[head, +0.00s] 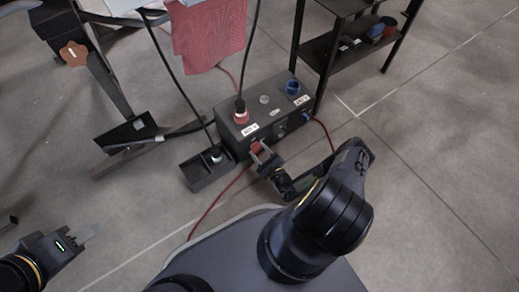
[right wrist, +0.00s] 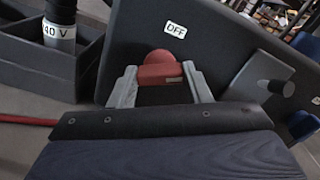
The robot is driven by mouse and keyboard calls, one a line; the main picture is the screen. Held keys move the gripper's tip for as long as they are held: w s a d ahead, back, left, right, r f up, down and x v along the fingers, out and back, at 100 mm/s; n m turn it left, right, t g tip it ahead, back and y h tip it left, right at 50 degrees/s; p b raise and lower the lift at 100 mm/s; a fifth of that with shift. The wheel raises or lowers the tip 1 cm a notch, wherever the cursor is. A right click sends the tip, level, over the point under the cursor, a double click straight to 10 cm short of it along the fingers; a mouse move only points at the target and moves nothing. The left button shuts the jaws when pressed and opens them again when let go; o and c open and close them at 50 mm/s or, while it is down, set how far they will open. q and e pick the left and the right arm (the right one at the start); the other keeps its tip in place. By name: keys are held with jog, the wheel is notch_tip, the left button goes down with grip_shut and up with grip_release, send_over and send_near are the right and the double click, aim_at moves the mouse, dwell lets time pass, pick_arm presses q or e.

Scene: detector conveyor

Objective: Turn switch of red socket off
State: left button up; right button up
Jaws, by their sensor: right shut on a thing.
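A dark socket box (head: 262,110) stands on the floor in the middle of the head view. Its red socket (head: 241,116) has a black cable plugged in from above. The red switch (head: 257,147) is on the box's front face, below a white label. In the right wrist view the red switch (right wrist: 160,70) sits between the fingers, under an "OFF" label (right wrist: 175,30). My right gripper (right wrist: 160,86) is shut on the red switch. My left gripper (head: 88,233) is far off at lower left, with nothing seen in it; its finger gap is unclear.
A blue socket (head: 292,88) is on the same box. A black holder (head: 205,172) with a plug labelled "240 V" (right wrist: 58,32) stands beside it. A black shelf (head: 345,50) stands behind. Red cables (head: 212,205) run over the floor. The floor at left is partly clear.

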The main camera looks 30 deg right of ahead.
jog(key=n+p, duration=0.3)
jog(key=n, duration=0.3)
jog(key=shift+r+n, duration=0.1)
jog(key=shift+n, duration=0.2)
jog(key=shift+n+p, duration=0.45)
jog(key=shift+n, duration=2.45)
jog(key=o, duration=1)
jog(key=shift+s, duration=0.1)
